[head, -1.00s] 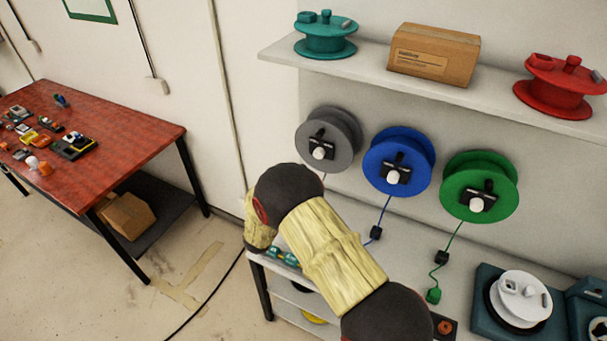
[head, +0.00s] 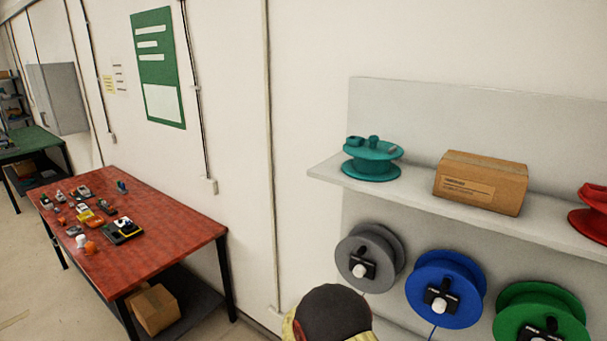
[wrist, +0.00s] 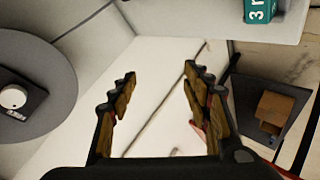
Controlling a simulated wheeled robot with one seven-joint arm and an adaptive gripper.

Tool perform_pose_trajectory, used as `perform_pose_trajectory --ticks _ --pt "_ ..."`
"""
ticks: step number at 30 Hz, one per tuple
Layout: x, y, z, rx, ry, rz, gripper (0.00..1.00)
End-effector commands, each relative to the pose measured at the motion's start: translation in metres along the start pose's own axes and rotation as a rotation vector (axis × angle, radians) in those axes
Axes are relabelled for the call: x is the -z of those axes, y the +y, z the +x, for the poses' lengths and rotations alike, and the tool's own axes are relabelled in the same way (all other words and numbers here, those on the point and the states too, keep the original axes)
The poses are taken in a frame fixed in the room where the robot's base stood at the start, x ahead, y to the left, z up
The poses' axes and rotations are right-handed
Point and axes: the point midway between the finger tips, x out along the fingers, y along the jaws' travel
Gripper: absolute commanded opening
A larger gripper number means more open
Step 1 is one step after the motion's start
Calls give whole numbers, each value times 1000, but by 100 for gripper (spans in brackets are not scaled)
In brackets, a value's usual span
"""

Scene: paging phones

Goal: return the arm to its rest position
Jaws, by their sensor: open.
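My gripper (wrist: 158,92) shows in the wrist view with its two fingers spread apart and nothing between them. Pale wall and a dark line lie behind the gap. In the head view only a dark rounded joint of my arm (head: 333,312) shows at the bottom edge. The gripper itself is out of the head view. The grey reel (head: 368,258) on the wall panel is just right of and above that joint. A large grey disc, apparently this reel (wrist: 35,85), fills the left of the wrist view, apart from the fingers.
A blue reel (head: 445,289) and a green reel (head: 542,315) hang to the right. A shelf (head: 330,172) above them carries a teal spool (head: 372,160), a cardboard box (head: 481,182) and a red spool (head: 592,212). A red table (head: 170,235) with small items stands at left.

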Motion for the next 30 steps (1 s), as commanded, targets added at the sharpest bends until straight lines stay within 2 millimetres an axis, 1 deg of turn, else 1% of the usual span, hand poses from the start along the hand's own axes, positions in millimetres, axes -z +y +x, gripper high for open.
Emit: perform_pose_trajectory --ticks 1,2,3,5,6,8,9,10,11,12,14,15,17,18,21,24,27,30 --pt "3 -12 -11 90 -9 59 48" --pt "3 -20 -19 147 -22 95 48" --pt "3 -30 -31 220 -43 142 48" --pt "2 -40 -52 322 -82 208 48" --pt "-1 -44 -68 385 -115 247 48" --pt "-6 -46 -95 467 -170 302 48" --pt "-10 -44 -115 516 -210 333 48" --pt "-15 -42 -129 547 -242 354 48" --pt "-19 -39 -143 572 -272 374 48" --pt "-27 -35 -162 602 -314 395 48" --pt "-39 -25 -190 633 -372 424 48" --pt "-47 -18 -208 647 -409 439 48" --pt "-62 -6 -233 659 -462 459 48" --pt "-72 2 -250 661 -495 470 48" --pt "-99 24 -288 651 -565 495 48" --pt "-128 44 -323 624 -615 514 48" --pt "-156 63 -352 584 -644 529 48" --pt "-181 80 -376 539 -641 539 48"
